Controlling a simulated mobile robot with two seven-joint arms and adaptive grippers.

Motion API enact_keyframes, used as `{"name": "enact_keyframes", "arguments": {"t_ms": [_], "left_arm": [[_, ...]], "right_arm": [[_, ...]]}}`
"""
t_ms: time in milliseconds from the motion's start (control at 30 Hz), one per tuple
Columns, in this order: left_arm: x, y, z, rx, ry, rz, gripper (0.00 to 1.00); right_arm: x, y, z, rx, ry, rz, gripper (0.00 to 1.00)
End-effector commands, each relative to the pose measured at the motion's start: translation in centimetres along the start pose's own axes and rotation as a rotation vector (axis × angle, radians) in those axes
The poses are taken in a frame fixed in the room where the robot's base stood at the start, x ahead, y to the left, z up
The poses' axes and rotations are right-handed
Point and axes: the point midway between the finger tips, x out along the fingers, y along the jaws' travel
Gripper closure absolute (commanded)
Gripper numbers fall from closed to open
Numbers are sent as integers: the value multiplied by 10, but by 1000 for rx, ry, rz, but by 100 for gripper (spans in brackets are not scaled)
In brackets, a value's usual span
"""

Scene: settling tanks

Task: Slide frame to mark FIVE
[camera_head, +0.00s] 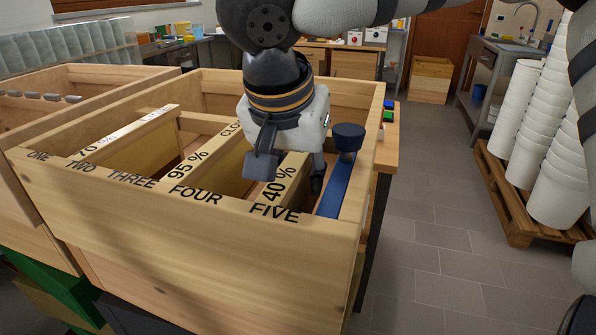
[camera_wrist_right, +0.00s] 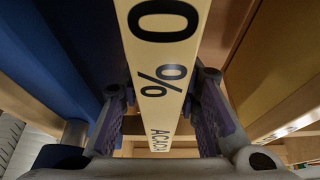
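A wooden box (camera_head: 170,235) has marks ONE to FIVE along its front rim, with FIVE (camera_head: 273,213) near the right end. A frame whose top bar reads "40 %" (camera_head: 271,190) has its near end at FIVE; in the right wrist view its bar (camera_wrist_right: 161,70) reads "0 % ACAC...". My right gripper (camera_head: 290,175) is over this frame, one finger on each side. The fingers look apart from the bar, with narrow gaps in the wrist view (camera_wrist_right: 160,120). Its far end is hidden behind the gripper. My left gripper is not in view.
A "95 %" frame (camera_head: 188,163) stands near FOUR, and a "70 %" frame (camera_head: 122,131) farther left. A blue board (camera_head: 333,190) with a knob (camera_head: 348,137) is close right of the gripper. White bucket stacks (camera_head: 515,110) stand on a pallet at right.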

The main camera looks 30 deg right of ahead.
Motion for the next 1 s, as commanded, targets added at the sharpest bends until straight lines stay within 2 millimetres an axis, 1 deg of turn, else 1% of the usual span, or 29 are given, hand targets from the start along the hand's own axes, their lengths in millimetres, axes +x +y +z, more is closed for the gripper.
{"name": "enact_keyframes", "arguments": {"t_ms": [33, 67, 100, 467, 733, 1000], "left_arm": [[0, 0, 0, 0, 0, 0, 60], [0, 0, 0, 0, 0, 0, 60], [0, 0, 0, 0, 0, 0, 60], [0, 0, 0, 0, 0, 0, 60], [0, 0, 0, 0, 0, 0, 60], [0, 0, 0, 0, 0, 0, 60]], "right_arm": [[0, 0, 0, 0, 0, 0, 89], [0, 0, 0, 0, 0, 0, 96], [0, 0, 0, 0, 0, 0, 100], [0, 0, 0, 0, 0, 0, 100], [0, 16, 0, 1, 0, 0, 100], [0, 16, 0, 0, 0, 0, 100]]}}
